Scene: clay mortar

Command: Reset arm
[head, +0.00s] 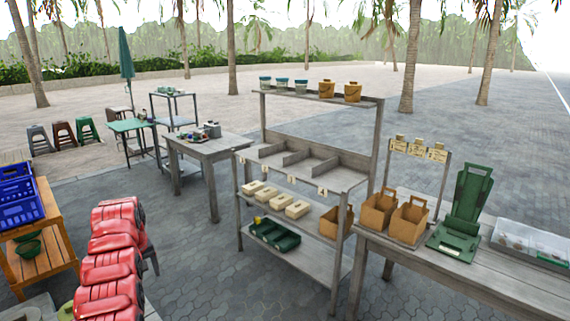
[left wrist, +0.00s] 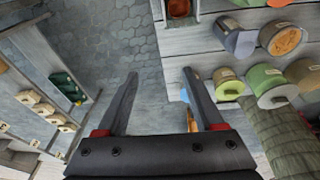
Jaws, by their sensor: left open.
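My left gripper (left wrist: 160,76) shows in the left wrist view with its two dark fingers spread wide apart. Nothing is held between them, and grey paving lies beyond the gap. A small blue and orange thing (left wrist: 186,97) shows beside the right finger, partly hidden by it. I cannot clearly make out either gripper in the head view. My right gripper is not in view.
A grey shelf (head: 267,179) with beige blocks (head: 274,200) and a green tray (head: 275,235) stands mid-view. A table at right bears brown carriers (head: 408,222) and a green stand (head: 465,211). Red objects (head: 108,262) fill the lower left. Labelled containers (left wrist: 278,38) crowd the wrist view's right.

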